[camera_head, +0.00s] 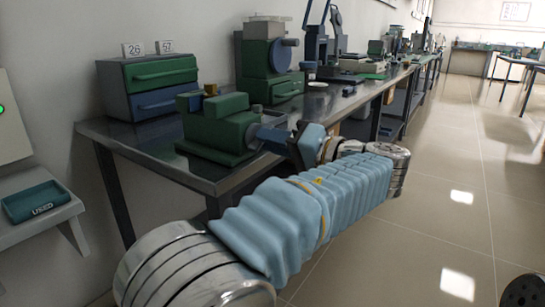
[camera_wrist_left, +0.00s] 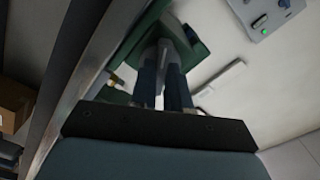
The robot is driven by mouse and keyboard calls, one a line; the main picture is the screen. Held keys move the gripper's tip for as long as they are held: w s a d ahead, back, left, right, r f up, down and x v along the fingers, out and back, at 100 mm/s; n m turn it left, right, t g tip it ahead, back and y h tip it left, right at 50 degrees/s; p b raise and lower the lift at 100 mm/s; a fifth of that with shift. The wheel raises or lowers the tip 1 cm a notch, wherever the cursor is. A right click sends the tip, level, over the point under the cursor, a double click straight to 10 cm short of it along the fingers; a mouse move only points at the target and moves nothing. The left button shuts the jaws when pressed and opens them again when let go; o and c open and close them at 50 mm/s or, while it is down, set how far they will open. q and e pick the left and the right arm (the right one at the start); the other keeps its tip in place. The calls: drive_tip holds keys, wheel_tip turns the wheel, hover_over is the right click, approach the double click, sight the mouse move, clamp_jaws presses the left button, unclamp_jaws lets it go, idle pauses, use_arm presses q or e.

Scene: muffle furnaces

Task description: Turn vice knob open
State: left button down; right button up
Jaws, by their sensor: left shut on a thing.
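The green vice (camera_head: 222,130) stands near the front edge of the metal bench. My left arm comes in from the lower left, and my left gripper (camera_head: 268,138) is at the right side of the vice, where the knob is. In the left wrist view the two fingers of the left gripper (camera_wrist_left: 166,88) reach toward the green vice body (camera_wrist_left: 192,50). The gripper is shut on the vice knob, which is mostly hidden by the fingers, so its turn angle cannot be told. My right gripper is not in view.
The metal bench (camera_head: 170,163) runs back along the wall. A drawer box (camera_head: 150,88) with green and blue drawers stands behind the vice, and a green machine (camera_head: 268,68) stands farther along. A blue tray (camera_head: 36,201) sits at the left. The tiled floor at the right is open.

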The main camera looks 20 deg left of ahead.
use_arm(q)
drive_tip(key=shift+f+n+b, duration=0.2)
drive_tip(key=shift+n+b, duration=2.55)
drive_tip(key=shift+n, duration=0.15)
drive_tip(key=c, duration=1.1)
unclamp_jaws()
drive_tip(key=shift+r, duration=0.1)
drive_tip(key=p+v, duration=0.2)
drive_tip(key=v, duration=1.2)
drive_tip(key=shift+p, duration=0.35)
drive_tip(key=shift+w+a, duration=0.1)
